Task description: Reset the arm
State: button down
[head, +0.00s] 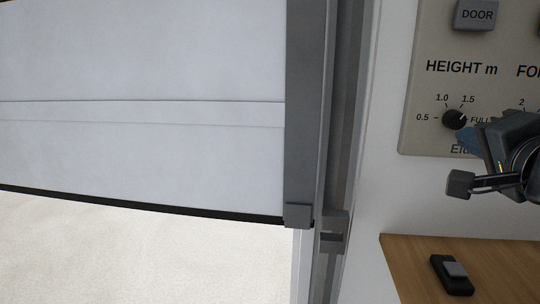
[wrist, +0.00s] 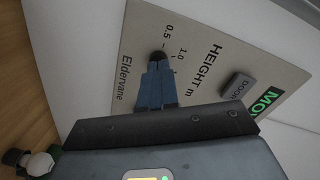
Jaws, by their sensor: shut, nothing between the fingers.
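My gripper (head: 468,138) is at the right of the head view, in front of the control panel (head: 425,95). In the wrist view its blue fingers (wrist: 157,68) are together, with nothing between them, and their tips are right by the dark height knob (wrist: 159,56). I cannot tell whether they touch it. In the head view the height knob (head: 453,118) shows just left of the fingertips, among the marks 0.5, 1.0, 1.5 and FULL. Its exact setting is hard to read. My wrist covers the panel's lower right part.
A grey DOOR button (head: 476,15) is on the panel above. The white garage door (head: 140,80) is partly raised, with pale ground below it. A dark door rail (head: 308,100) stands left of the panel. A wooden surface (head: 500,260) below holds a small black switch-like device (head: 452,276).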

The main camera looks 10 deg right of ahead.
jog(key=s+a+f+n+y, duration=0.1)
jog(key=s+a+f+n, duration=0.25)
jog(key=f, duration=0.45)
jog(key=s+a+f+n+y, duration=0.1)
jog(key=s+a+f+n, duration=0.1)
jog(key=s+f, duration=0.45)
jog(key=s+a+f+n, duration=0.2)
jog(key=a+f+n, duration=0.1)
jog(key=f, duration=0.6)
jog(key=s+a+f+n+y, duration=0.1)
jog(key=s+a+n, duration=0.1)
jog(key=s, duration=0.6)
jog(key=s+a+f+n+g+y, duration=0.1)
jog(key=s+a+f+n, duration=0.1)
jog(key=s, duration=0.6)
jog(key=s+a+f+n+y, duration=0.1)
jog(key=s+a+f+n, duration=0.1)
jog(key=s, duration=0.6)
jog(key=shift+s+a+n+g, duration=0.3)
jog(key=shift+n, duration=0.25)
jog(key=shift+f, duration=0.1)
dwell(2.6)
